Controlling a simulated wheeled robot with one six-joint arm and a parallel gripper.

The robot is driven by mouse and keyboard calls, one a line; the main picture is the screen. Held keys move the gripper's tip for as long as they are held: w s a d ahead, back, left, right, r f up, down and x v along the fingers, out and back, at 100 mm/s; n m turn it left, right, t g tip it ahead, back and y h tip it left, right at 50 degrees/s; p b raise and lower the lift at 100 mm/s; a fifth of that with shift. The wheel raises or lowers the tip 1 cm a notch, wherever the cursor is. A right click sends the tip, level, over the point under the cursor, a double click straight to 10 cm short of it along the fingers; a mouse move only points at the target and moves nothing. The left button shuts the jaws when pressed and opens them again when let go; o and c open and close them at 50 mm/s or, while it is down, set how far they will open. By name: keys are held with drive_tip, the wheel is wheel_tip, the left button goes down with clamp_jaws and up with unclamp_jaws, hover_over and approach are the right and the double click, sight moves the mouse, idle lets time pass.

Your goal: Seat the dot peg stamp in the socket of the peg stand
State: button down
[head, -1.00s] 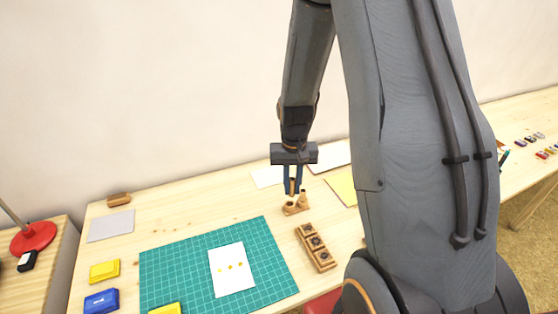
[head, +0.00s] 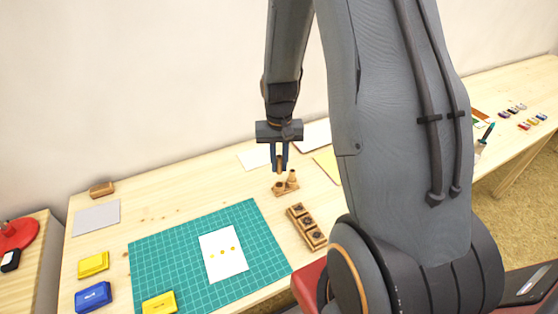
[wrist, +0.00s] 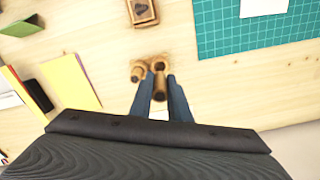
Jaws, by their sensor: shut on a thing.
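My gripper (head: 279,168) is shut on a small wooden peg stamp (head: 280,162), held upright between its blue fingers. In the wrist view the held peg stamp (wrist: 159,88) shows end-on between the fingertips (wrist: 161,100). The wooden peg stand (head: 284,189) is on the table just below. The held peg is over the stand's left side in the head view, with a small gap appearing beneath it. Another wooden peg (head: 292,177) stands in the stand's right side; it also shows in the wrist view (wrist: 138,72). The held stamp's printing face is hidden.
A wooden tray of stamps (head: 307,226) is close in front of the stand. A green cutting mat (head: 170,265) bears a white sheet (head: 222,265) with yellow dots. Yellow (head: 93,264) and blue (head: 94,297) inkpads are at the left. Paper sheets (head: 326,168) lie behind the stand.

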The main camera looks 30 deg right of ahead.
sight(279, 172)
drive_tip(key=shift+f+b, duration=1.05)
drive_tip(key=shift+f, duration=1.15)
drive_tip(key=shift+f, duration=1.2)
idle(0.8)
drive_tip(key=c, duration=1.6)
unclamp_jaws()
drive_tip(key=shift+r, duration=0.1)
drive_tip(key=shift+r+b, duration=0.85)
drive_tip(key=shift+r, duration=3)
